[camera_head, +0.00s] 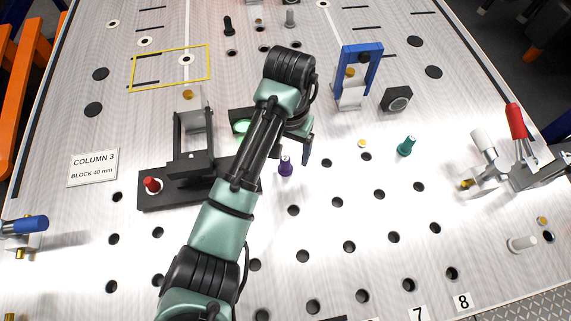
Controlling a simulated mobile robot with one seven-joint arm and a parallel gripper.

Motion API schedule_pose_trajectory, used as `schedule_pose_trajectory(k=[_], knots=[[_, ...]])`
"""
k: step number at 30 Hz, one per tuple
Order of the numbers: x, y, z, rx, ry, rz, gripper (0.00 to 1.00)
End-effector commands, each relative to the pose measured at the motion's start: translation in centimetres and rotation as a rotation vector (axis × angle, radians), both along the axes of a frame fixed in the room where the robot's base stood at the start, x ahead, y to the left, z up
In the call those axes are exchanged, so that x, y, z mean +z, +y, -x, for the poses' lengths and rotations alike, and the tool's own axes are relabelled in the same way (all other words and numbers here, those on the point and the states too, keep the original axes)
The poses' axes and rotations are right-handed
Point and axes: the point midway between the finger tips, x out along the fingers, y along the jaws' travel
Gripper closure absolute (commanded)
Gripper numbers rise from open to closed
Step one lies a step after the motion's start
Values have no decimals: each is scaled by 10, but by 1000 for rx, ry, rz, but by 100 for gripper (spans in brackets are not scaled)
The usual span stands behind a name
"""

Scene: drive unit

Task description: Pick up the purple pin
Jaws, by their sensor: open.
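The purple pin (286,166) stands upright on the perforated metal plate (330,235), just right of my forearm. Its top is pale and its body is dark purple. My gripper (306,150) is at the end of my green and black arm, above and slightly right of the pin. A finger points downward there and the jaws are open. The arm hides part of the gripper, and I cannot tell the exact height gap to the pin. Nothing shows held.
A teal pin (406,147) stands to the right. A blue-topped bracket (358,75) and a black block (397,99) stand behind. A black fixture with a red knob (152,185) is left of my arm. A red-handled clamp (515,122) is far right. The front plate is mostly free.

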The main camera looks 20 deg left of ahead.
Motion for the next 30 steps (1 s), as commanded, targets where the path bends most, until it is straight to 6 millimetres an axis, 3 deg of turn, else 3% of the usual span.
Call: schedule_pose_trajectory(k=[12, 20, 30], knots=[[-49, 5, 4, 0, 2, 0, 20], [-53, 5, 3, -1, -1, -1, 20], [-52, 5, 3, -1, -1, -1, 79]])
